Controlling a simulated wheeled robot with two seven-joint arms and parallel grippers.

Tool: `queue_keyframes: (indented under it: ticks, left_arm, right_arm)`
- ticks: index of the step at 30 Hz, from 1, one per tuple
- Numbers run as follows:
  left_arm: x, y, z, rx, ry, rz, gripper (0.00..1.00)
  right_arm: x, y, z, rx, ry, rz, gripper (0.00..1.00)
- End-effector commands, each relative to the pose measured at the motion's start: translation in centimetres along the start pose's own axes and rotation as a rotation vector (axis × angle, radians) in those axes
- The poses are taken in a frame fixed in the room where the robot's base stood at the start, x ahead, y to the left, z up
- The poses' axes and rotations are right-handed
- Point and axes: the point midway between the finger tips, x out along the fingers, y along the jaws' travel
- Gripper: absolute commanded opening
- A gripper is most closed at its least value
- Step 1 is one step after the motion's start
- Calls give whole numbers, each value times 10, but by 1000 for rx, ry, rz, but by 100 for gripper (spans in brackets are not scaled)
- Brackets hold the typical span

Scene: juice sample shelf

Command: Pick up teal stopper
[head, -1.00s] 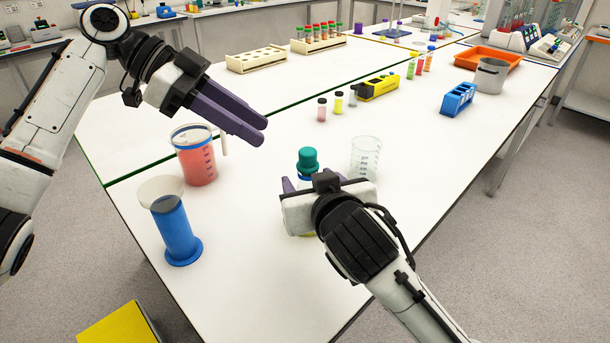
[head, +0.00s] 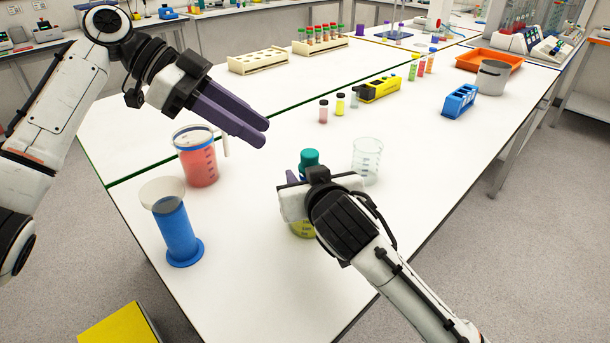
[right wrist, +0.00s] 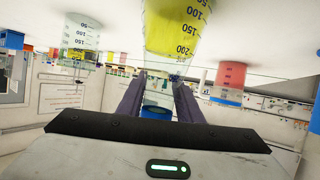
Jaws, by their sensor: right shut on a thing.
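The teal stopper (head: 309,159) shows in the head view, on top of a bottle with yellow liquid (head: 303,229) that stands on the white table. My right gripper (head: 296,178) is shut on the stopper around its lower part, and hides part of the bottle.
A beaker of red liquid (head: 199,165) and a blue cylinder (head: 178,232) stand to the left. A clear beaker (head: 366,162) stands close right of the stopper. Small vials (head: 340,105), a yellow rack (head: 380,89) and a blue rack (head: 459,101) stand farther back.

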Motion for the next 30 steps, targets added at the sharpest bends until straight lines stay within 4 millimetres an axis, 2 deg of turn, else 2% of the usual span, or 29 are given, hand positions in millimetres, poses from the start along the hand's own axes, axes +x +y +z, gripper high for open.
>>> queue_keyframes:
  ticks: [6, 7, 10, 19, 23, 26, 30]
  left_arm:
    - [0, 0, 0, 0, 0, 0, 31]
    - [0, 0, 0, 0, 0, 0, 36]
    - [1, 1, 4, -5, 18, -2, 36]
    - [2, 9, 33, -43, 212, -60, 36]
    - [-1, 12, 40, -53, 264, -86, 36]
    - [7, 12, 39, -56, 279, -94, 36]
    - [31, 10, 32, -55, 281, -94, 36]
  right_arm:
    - [0, 0, 0, 0, -1, 1, 0]
    - [0, 0, 0, 1, -1, 1, 0]
    - [0, 0, 0, 0, -1, 1, 0]
    - [0, 0, 0, 0, -1, 1, 0]
    - [0, 0, 0, 0, -1, 1, 0]
    - [0, 0, 0, 0, -1, 1, 0]
    - [0, 0, 0, 0, -1, 0, 0]
